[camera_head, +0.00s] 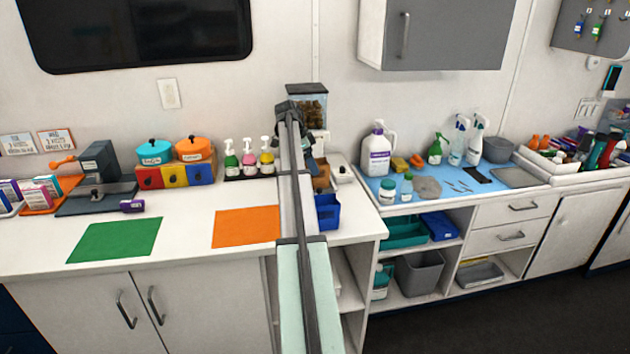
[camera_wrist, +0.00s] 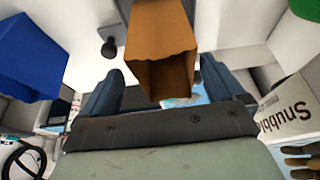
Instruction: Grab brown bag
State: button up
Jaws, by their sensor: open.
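The brown bag (camera_wrist: 160,32) is at the top middle of the wrist view, its jagged open mouth facing the camera. It also shows in the head view (camera_head: 322,178), on the counter just right of my arm and partly hidden by it. My gripper (camera_wrist: 160,68) is open, with one blue-grey finger on each side of the bag's mouth in the wrist view. I cannot tell whether either finger touches the bag. In the head view my arm hides most of the gripper.
A dispenser with brown contents (camera_head: 312,108) is behind. Pump bottles (camera_head: 248,158) stand left. A white box with lettering (camera_wrist: 287,108) is at the wrist view's right.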

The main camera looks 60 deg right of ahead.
jog(key=shift+w+x, duration=0.15)
jog(key=shift+x, duration=1.1)
jog(key=shift+w+x, duration=0.15)
jog(key=shift+x, duration=1.1)
jog(key=shift+d, duration=0.1)
jog(key=c, duration=1)
jog(key=shift+c, duration=0.2)
